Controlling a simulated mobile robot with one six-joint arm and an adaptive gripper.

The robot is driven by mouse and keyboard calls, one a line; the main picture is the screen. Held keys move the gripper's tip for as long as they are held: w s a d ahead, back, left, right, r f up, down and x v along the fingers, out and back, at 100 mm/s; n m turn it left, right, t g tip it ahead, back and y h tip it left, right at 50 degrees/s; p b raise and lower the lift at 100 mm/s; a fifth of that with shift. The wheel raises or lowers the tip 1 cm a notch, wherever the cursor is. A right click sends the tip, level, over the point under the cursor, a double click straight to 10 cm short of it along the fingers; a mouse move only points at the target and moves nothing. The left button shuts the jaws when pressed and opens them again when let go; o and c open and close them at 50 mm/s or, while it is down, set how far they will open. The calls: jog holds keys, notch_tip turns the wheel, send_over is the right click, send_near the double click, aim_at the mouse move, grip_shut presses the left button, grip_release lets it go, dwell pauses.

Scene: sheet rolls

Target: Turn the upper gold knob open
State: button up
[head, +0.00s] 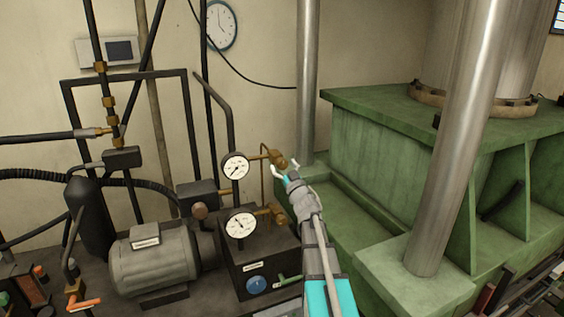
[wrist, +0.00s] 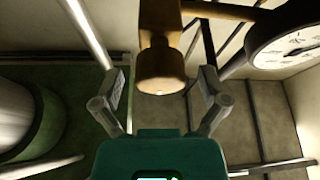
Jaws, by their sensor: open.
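The upper gold knob (head: 280,158) sits on a gold fitting to the right of the upper gauge (head: 236,166). In the wrist view the knob (wrist: 161,72) is large and lies between my two finger pads, with a gap on each side. My gripper (head: 285,168) is open in the head view, its fingertips at the knob from the lower right. The pads look apart from the knob; its depth between them is hard to tell. The lower gold knob (head: 276,213) is beside the lower gauge (head: 241,225).
A thin gold pipe (head: 263,185) runs between the two fittings. A dark box (head: 262,262) with a blue knob (head: 257,285) is below the gauges. A grey motor (head: 155,262) is at left. A green press (head: 400,160) with steel columns stands close on the right.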

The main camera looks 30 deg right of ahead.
jog(key=shift+w+r, duration=0.15)
jog(key=shift+w, duration=0.2)
jog(key=c, duration=1.2)
jog(key=shift+o, duration=0.2)
